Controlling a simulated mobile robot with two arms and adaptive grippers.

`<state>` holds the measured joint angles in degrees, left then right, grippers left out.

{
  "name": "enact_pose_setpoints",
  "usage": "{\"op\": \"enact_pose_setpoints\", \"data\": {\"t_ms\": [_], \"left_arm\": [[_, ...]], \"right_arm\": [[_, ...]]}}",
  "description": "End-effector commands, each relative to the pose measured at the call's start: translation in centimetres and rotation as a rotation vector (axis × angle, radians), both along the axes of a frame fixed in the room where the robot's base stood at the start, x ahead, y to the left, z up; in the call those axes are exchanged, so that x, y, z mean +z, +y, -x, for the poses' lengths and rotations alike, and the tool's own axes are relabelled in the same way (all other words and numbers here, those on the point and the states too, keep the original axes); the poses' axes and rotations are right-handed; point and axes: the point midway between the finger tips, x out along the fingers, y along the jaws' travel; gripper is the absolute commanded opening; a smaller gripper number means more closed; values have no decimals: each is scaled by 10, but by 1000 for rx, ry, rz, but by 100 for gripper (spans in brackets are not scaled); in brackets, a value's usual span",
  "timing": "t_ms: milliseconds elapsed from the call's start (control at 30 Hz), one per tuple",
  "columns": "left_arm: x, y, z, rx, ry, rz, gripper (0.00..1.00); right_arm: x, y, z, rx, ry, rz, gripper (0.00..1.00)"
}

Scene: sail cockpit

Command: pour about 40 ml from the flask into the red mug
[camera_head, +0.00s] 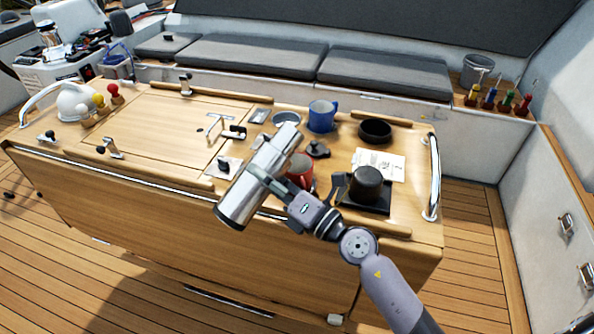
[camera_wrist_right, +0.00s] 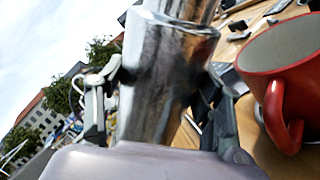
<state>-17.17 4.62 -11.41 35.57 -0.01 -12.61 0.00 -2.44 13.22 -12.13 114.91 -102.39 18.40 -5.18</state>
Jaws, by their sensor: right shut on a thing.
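The flask (camera_head: 257,180) is a shiny steel cylinder, held tilted above the table's front edge, with its dark-rimmed end low at the left. It fills the middle of the right wrist view (camera_wrist_right: 155,90). My right gripper (camera_head: 263,177) is shut around its body; the fingers show on both sides in the wrist view. The red mug (camera_head: 300,172) stands upright on the table, partly hidden by the flask and gripper. In the wrist view the mug (camera_wrist_right: 290,75) is right of the flask, apart from it, its grey inside partly visible. Any liquid cannot be made out. My left gripper is out of view.
A blue mug (camera_head: 322,117), a black lid-like piece (camera_head: 317,149) and a dark bowl (camera_head: 375,130) stand behind the red mug. A black pot (camera_head: 367,181) on a dark base and a paper sheet (camera_head: 390,165) are to its right. A steel rail (camera_head: 434,180) edges the table.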

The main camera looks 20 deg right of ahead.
Motion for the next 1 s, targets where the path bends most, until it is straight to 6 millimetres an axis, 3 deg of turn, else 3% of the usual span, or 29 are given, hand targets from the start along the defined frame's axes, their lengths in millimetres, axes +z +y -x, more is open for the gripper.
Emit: {"op": "enact_pose_setpoints", "data": {"t_ms": [200, 267, 433, 1000], "left_arm": [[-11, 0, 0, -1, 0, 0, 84], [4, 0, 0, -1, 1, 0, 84], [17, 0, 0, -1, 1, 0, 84], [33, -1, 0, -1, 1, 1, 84]], "right_arm": [[-8, 5, 3, -2, 59, -131, 16], [8, 5, 3, -2, 74, -168, 16], [21, 7, 4, -2, 124, -264, 16], [18, 10, 5, 0, 220, -455, 16]]}}
